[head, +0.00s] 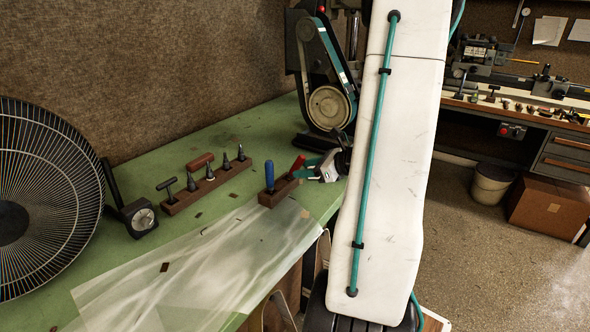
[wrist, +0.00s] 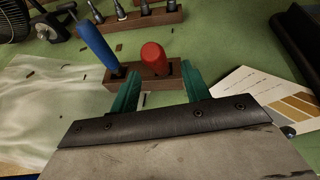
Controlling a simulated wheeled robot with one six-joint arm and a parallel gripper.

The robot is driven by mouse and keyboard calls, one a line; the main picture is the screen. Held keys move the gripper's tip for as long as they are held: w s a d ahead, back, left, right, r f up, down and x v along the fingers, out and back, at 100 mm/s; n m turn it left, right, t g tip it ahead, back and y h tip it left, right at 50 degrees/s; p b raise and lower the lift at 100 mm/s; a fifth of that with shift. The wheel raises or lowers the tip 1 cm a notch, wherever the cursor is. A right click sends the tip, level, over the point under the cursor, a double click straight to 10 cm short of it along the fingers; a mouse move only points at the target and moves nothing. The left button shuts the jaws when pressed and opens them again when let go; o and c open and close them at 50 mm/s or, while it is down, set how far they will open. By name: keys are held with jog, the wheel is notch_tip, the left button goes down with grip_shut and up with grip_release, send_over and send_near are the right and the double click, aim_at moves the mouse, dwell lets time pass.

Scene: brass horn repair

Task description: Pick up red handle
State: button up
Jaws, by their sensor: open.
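The red handle (head: 298,164) stands tilted in a small wooden block (head: 268,201) on the green bench, beside an upright blue handle (head: 269,175). In the wrist view, the red handle (wrist: 153,57) rises from the block (wrist: 175,80), and the blue handle (wrist: 95,44) leans to its left. My gripper (wrist: 162,74) is open and empty, with teal fingers. In the wrist view, its fingertips lie to either side of the red handle's lower part, just short of the block. In the head view, my gripper (head: 306,171) is just right of the red handle. I cannot tell if they touch.
A second wooden rack (head: 178,205) with several tools stands to the left. A belt grinder (head: 328,100) stands behind, and a fan (head: 45,200) is at far left. A translucent sheet (head: 190,275) covers the front bench. A printed card (wrist: 265,98) lies right of my gripper.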

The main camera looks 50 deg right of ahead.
aim_at(295, 169)
jog(key=x, duration=0.4)
jog(key=shift+w+f, duration=0.15)
grip_shut()
